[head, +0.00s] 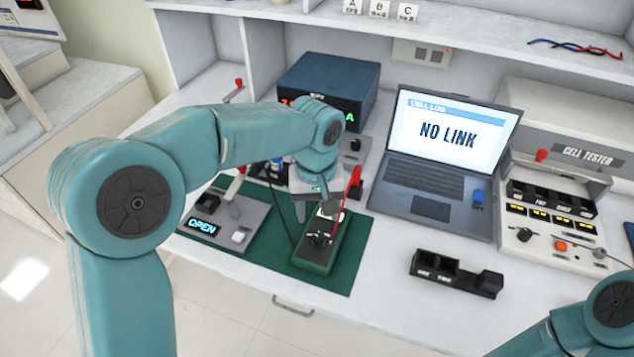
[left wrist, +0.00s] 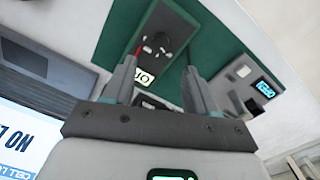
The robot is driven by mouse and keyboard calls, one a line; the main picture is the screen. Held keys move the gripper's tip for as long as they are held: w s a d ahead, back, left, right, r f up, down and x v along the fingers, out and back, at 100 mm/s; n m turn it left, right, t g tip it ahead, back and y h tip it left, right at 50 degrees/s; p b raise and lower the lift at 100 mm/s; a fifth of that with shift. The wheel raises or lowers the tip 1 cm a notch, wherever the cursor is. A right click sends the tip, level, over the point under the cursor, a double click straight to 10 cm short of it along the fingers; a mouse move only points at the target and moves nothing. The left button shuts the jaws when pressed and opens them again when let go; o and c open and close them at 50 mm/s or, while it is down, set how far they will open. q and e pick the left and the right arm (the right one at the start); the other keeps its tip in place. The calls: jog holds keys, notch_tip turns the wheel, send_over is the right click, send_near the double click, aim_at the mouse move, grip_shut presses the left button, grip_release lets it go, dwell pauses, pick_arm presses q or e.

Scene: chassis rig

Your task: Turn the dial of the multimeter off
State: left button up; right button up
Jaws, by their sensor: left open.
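The green multimeter (head: 318,257) lies on a dark green mat (head: 262,257). Its black dial (head: 318,240) faces up near the end closer to me. In the left wrist view the multimeter (left wrist: 178,20) shows beyond my fingers, with its dial (left wrist: 157,40) and a pale display (left wrist: 142,78) partly hidden. My left gripper (head: 318,208) is above the multimeter's display end. Its two fingers (left wrist: 160,70) are apart with nothing between them, and the dial lies past their tips. A red lead runs from the multimeter. My right gripper is out of view; only its arm shows at lower right.
A grey device reading OPEN (head: 228,217) sits left of the multimeter. A laptop (head: 430,185) reading NO LINK stands to the right, with a black holder (head: 456,275) in front. A cell tester (head: 555,215) is at far right. A dark blue box (head: 330,82) stands behind.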

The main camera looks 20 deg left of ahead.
pick_arm(q)
notch_tip(320, 180, up, 8)
jog(key=shift+p, duration=0.45)
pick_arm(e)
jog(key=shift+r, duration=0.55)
pick_arm(q)
jog(key=shift+a+f, duration=0.1)
jog(key=shift+f, duration=0.05)
